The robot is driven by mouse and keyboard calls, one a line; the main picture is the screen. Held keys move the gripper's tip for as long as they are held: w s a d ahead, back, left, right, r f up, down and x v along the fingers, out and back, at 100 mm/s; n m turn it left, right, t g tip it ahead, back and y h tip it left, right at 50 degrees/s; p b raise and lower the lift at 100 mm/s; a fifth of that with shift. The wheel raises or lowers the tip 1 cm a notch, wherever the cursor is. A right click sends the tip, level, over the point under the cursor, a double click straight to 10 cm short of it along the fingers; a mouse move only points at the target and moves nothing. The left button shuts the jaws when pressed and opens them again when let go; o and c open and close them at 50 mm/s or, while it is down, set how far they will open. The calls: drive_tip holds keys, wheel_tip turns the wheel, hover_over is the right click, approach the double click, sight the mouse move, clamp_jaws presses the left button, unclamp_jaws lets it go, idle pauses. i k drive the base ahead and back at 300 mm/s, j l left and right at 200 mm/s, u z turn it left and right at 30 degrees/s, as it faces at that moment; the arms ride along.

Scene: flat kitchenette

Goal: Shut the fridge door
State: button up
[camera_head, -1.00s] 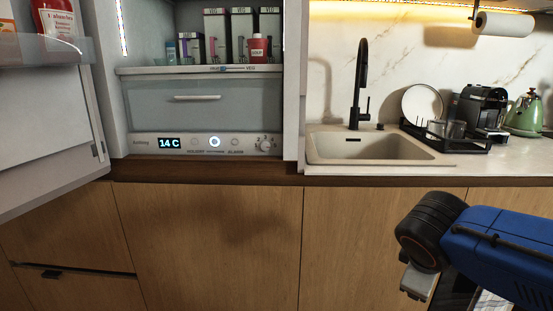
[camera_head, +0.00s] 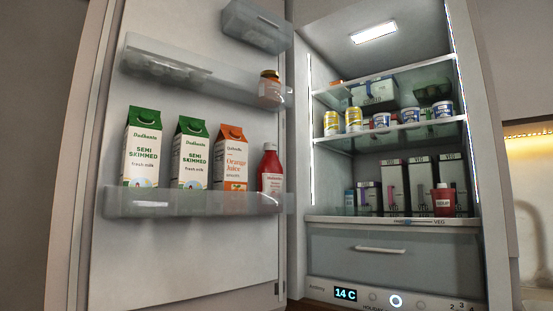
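The fridge door (camera_head: 205,258) stands wide open on the left, its inner side with shelves facing me. Its lower shelf holds two green-topped milk cartons (camera_head: 143,148), an orange juice carton (camera_head: 230,160) and a red bottle (camera_head: 270,175). The fridge interior (camera_head: 335,158) is lit and open to the right of the door, with cans and boxes on its shelves. My gripper is not in this view.
A drawer (camera_head: 390,262) and a control panel reading 14 C (camera_head: 346,294) are at the fridge's bottom. A jar (camera_head: 269,88) stands on the door's middle shelf. A lit wall (camera_head: 532,175) shows at the far right.

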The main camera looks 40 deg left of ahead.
sight(174, 58)
drive_tip(key=i+j+z, duration=0.25)
drive_tip(key=j, duration=0.15)
drive_tip(key=j+z, duration=0.5)
drive_tip(key=j, duration=0.25)
drive_tip(key=k+j+z, duration=0.35)
drive_tip(key=j, duration=0.15)
drive_tip(key=k+j+z, duration=0.2)
drive_tip(key=j+z, duration=0.15)
drive_tip(key=j, duration=0.15)
drive_tip(key=k+j+z, duration=0.7)
drive_tip(key=k+z, duration=0.15)
drive_tip(key=k, duration=0.35)
drive_tip(key=k+z, duration=0.4)
drive_tip(key=k, duration=0.35)
drive_tip(key=k+j+u, duration=0.25)
drive_tip(key=k+j, duration=0.25)
drive_tip(key=j, duration=0.2)
drive_tip(key=k+j+u, duration=0.15)
drive_tip(key=j, duration=0.25)
drive_tip(key=k+j+u, duration=0.1)
drive_tip(key=k+j, duration=0.2)
drive_tip(key=k+j+u, duration=0.15)
drive_tip(key=j, duration=0.4)
drive_tip(key=k+l, duration=0.05)
